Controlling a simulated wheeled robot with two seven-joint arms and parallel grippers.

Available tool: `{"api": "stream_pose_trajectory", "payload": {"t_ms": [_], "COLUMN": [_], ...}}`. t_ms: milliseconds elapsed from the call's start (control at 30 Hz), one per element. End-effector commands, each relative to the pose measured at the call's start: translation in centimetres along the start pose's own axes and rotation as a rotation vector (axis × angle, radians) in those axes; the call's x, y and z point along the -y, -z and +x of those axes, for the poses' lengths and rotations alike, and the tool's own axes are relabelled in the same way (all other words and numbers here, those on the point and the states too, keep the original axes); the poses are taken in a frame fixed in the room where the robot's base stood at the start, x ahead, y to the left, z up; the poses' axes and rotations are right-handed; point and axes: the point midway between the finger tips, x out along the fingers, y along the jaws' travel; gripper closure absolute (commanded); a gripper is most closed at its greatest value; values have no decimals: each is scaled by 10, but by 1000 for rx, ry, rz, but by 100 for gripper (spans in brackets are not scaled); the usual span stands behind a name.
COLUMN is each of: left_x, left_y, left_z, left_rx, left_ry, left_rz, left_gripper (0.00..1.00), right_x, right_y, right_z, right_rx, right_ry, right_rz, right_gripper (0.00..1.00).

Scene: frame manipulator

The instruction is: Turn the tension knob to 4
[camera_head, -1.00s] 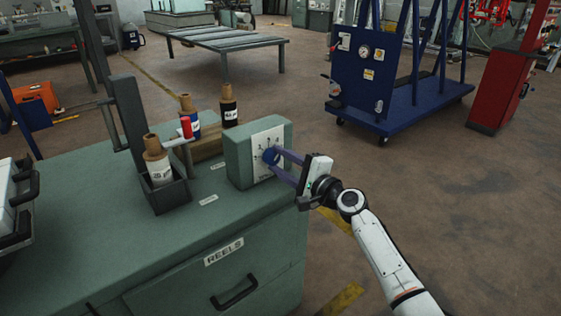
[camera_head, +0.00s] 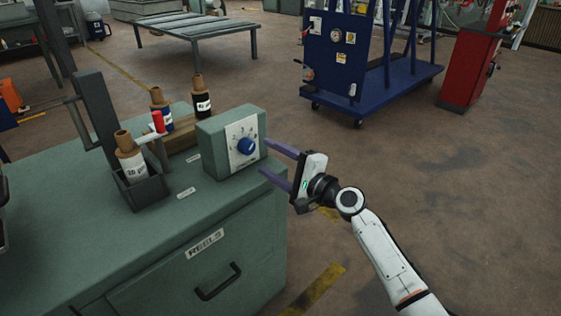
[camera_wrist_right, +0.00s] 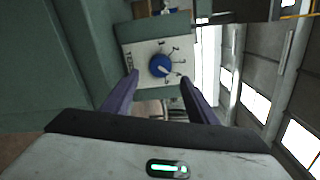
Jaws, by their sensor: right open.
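The tension knob (camera_head: 246,146) is a round blue knob on a white dial plate (camera_head: 241,129), set on the front of a green box (camera_head: 213,152). In the right wrist view the knob (camera_wrist_right: 160,66) has a pale pointer line, with small dial marks around it too small to read surely. My right gripper (camera_head: 271,161) is open and empty, its two purple fingers pointing at the box. It stands in front of the knob, apart from it. In the right wrist view the knob shows between and beyond the fingertips (camera_wrist_right: 161,82). My left gripper is not in view.
The box stands on a green cabinet (camera_head: 120,240) labelled REELS. Left of it are a reel in a dark holder (camera_head: 145,190), an upright post (camera_head: 95,110), a red-tipped arm (camera_head: 158,122) and two more reels (camera_head: 202,98).

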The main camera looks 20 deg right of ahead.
Motion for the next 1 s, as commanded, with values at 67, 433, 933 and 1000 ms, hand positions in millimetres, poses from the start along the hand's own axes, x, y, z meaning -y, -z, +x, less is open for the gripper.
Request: {"api": "stream_pose_trajectory", "payload": {"t_ms": [67, 433, 933, 1000], "left_x": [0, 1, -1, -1], "left_y": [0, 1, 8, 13], "left_z": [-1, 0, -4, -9], "left_rx": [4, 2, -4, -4], "left_ry": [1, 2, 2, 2], "left_rz": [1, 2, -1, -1], "left_gripper": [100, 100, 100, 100], "right_x": [0, 0, -16, -41], "right_y": [0, 0, -5, -12], "right_z": [-16, -43, -48, -59], "right_rx": [-1, 0, -7, -14], "right_ry": [-2, 0, -38, -97], "right_rz": [0, 1, -55, -150], "right_gripper": [47, 47, 47, 47]}}
